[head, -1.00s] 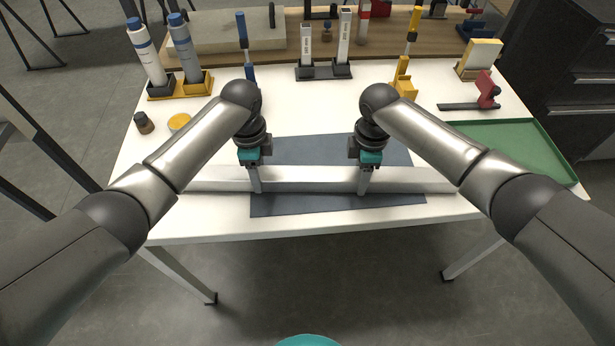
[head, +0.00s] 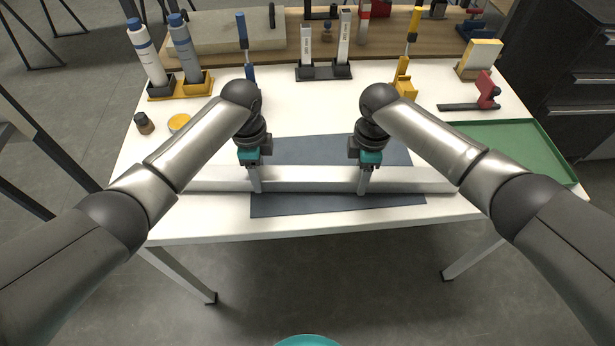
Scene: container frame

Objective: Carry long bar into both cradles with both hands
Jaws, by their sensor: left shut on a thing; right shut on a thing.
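A long pale bar (head: 310,179) lies crosswise over a dark blue-grey mat (head: 335,203) near the front of the white table. My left gripper (head: 257,186) is shut on the bar left of its middle. My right gripper (head: 363,187) is shut on it right of its middle. The bar looks level; I cannot tell whether it touches the mat or is just above it. My arms cover parts of its ends. I cannot clearly make out the cradles; a blue upright piece (head: 242,32) and a yellow upright piece (head: 404,66) stand behind the grippers, partly hidden.
Bottles in a yellow holder (head: 180,88) stand at the back left, with a small jar (head: 144,123) nearer. A dark holder with two pale tubes (head: 323,72) is at back centre. A red-and-dark tool (head: 487,90) and a green tray (head: 535,140) are at right.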

